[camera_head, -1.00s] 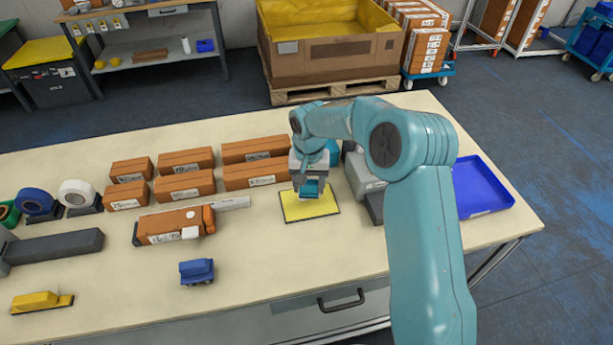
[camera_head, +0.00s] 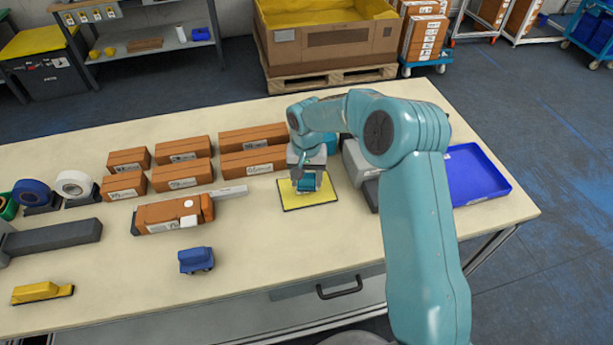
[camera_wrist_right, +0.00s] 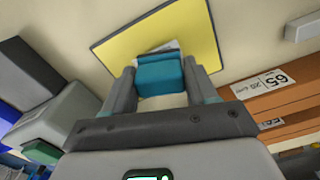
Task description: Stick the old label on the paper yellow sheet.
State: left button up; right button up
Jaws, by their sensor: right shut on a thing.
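The yellow paper sheet (camera_head: 322,201) lies flat on the table, right of the middle. In the right wrist view the sheet (camera_wrist_right: 118,52) fills the upper middle. My right gripper (camera_head: 308,187) is over the sheet, its fingers pointing down. It is shut on a teal block (camera_wrist_right: 160,74). A small piece of white label (camera_wrist_right: 166,46) shows at the block's far edge, against the sheet. Most of this label is hidden by the block, and I cannot tell whether it touches the sheet. My left gripper is not in view.
An orange-brown parcel (camera_head: 165,214) lies left of the sheet. Several boxes (camera_head: 253,162) stand behind it. A blue tray (camera_head: 480,178) and grey equipment (camera_head: 358,160) are to the right. A blue toy truck (camera_head: 196,259) is nearer the front. The table in front of the sheet is clear.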

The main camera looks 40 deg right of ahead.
aim_at(306, 175)
jog(key=shift+f+b, duration=0.7)
jog(key=shift+b, duration=0.05)
dwell(1.7)
jog(key=shift+r, duration=0.1)
jog(key=shift+r+p, duration=1.8)
jog(key=shift+r, duration=1.1)
jog(key=shift+r+p, duration=0.3)
jog(key=shift+r, duration=0.35)
jog(key=shift+f, duration=0.1)
jog(key=shift+s, duration=0.1)
